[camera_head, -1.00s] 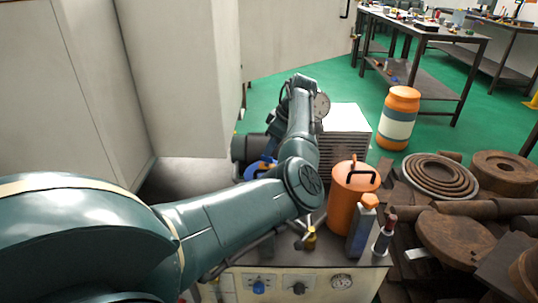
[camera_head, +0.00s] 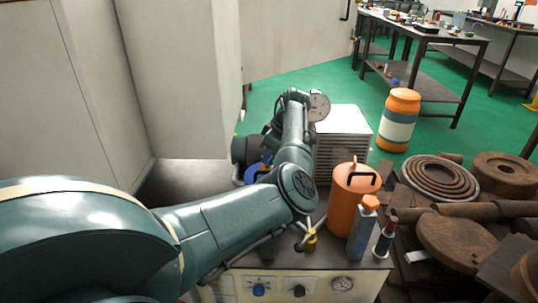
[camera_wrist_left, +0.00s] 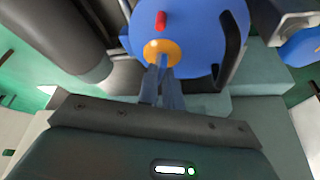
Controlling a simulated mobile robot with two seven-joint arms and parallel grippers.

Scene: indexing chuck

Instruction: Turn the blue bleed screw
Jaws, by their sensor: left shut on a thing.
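In the left wrist view my left gripper (camera_wrist_left: 160,72) is shut, with its two narrow fingers together at an orange-yellow collar (camera_wrist_left: 174,47) on a round blue body (camera_wrist_left: 200,22). The small bleed screw is between the fingertips and mostly hidden by them. A red peg (camera_wrist_left: 160,21) stands on the blue body above the collar. In the head view the blue body (camera_head: 254,174) shows only partly behind my left arm, and the arm hides the fingertips there. My right gripper is in neither view.
An orange canister (camera_head: 345,205) with a black handle stands right of my arm, beside a grey-blue bottle (camera_head: 362,235). Rusty parts (camera_head: 455,240) crowd the right.

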